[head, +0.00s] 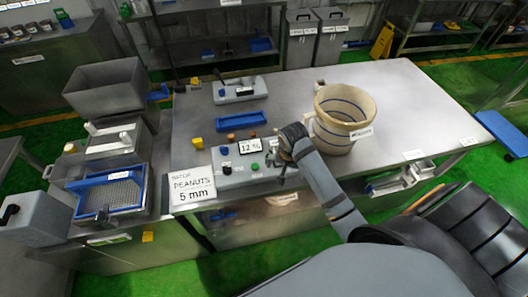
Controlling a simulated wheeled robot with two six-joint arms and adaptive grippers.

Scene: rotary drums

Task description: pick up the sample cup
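No thing in the head view is clearly labelled as the sample cup. A large beige tub (327,134) with blue bands, side handles and a white label stands upright on the right part of the steel table (400,90); the label is too small to read. My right gripper (282,170) is left of the tub, by the right end of a grey control box (232,176). It is dark and small in view, so I cannot tell whether its fingers are open or hold anything. My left gripper is not in view.
A blue tray (241,120) and a grey device (240,90) lie behind the control box. A steel hopper (108,85) and blue-framed sieve (110,192) stand left. The table's back right is clear.

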